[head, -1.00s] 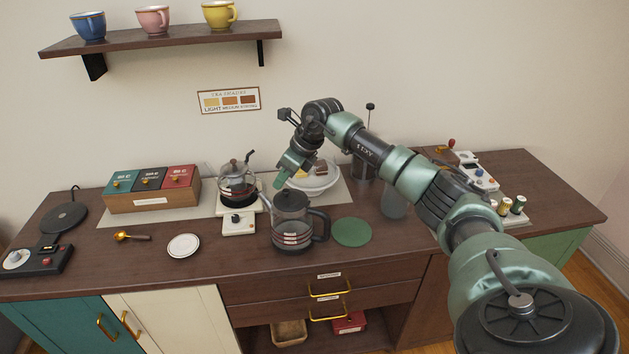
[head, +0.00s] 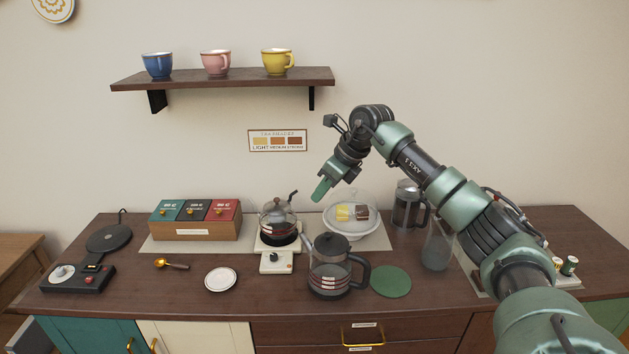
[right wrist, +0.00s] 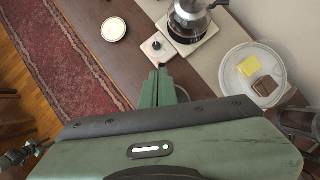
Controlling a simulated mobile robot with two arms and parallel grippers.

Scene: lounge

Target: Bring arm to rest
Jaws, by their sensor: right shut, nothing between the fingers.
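My right arm reaches in from the lower right of the head view, bent at the elbow. Its gripper (head: 322,190) hangs in the air above the counter, in front of the wall and just left of the domed cake plate (head: 352,230).
On the counter (head: 200,312) stand a glass teapot (head: 279,225) on a white warmer, a dark-lidded press pot (head: 330,272), a tea box (head: 193,232), a white saucer (head: 220,279) and a green mat (head: 390,281). A shelf (head: 222,85) with three cups hangs above.

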